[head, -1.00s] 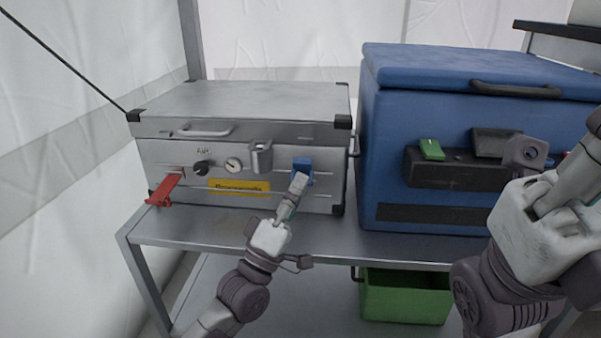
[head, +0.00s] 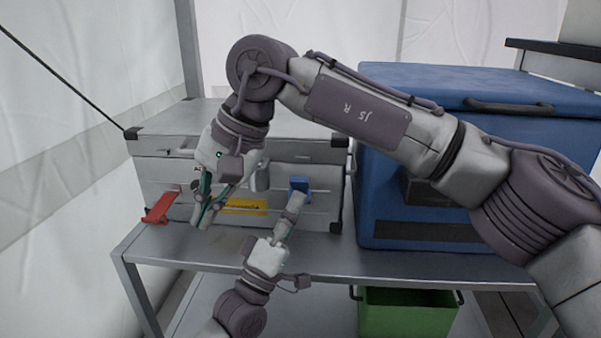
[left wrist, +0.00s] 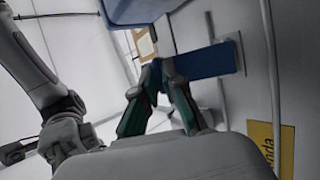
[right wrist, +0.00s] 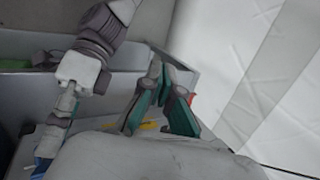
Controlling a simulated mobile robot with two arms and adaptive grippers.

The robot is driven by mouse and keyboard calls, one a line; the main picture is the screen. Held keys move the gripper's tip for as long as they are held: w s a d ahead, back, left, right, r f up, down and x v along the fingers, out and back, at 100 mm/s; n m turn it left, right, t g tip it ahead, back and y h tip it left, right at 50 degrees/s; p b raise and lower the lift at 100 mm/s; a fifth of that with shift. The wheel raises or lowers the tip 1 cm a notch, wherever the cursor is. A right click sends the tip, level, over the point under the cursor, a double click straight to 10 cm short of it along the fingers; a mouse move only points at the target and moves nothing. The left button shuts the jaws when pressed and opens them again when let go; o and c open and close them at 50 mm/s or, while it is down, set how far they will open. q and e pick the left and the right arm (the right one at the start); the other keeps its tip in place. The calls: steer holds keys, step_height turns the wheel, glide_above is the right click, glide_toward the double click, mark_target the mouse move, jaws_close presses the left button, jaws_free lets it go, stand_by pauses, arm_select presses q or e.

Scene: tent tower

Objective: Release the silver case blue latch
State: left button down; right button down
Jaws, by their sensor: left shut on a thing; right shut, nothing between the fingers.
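The silver case (head: 310,215) stands on a grey metal shelf. Its blue latch (head: 299,186) is on the right of the front face; in the left wrist view the latch (left wrist: 208,62) juts out from the face. My left gripper (head: 296,200) is shut on its outer end; its fingertips (left wrist: 163,68) meet there. My right gripper (head: 203,215) is shut and empty, in front of the case's left part. The red latch (head: 160,207) sticks out at the lower left of the face, just left of the right gripper. My right arm hides part of the case.
A large blue box (head: 385,100) stands right of the case, partly behind my right arm. A green crate (head: 408,315) sits below the shelf (head: 330,256). A yellow label (head: 245,206) is on the case front between the grippers. White tent walls are behind.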

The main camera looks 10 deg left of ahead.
steer(key=w+d+r+t+h, duration=0.3)
steer(key=w+d+r+t, duration=0.1)
steer(key=w+d, duration=0.35)
steer(key=t+h, duration=0.2)
glide_toward(300, 189)
steer(key=shift+n, duration=0.3)
steer(key=w+f, duration=0.2)
steer(key=f, duration=0.1)
steer(key=w+f, duration=0.3)
steer(key=shift+f, duration=0.15)
arm_select(q)
steer(key=shift+r, duration=0.1)
arm_select(e)
steer(key=shift+a, duration=0.1)
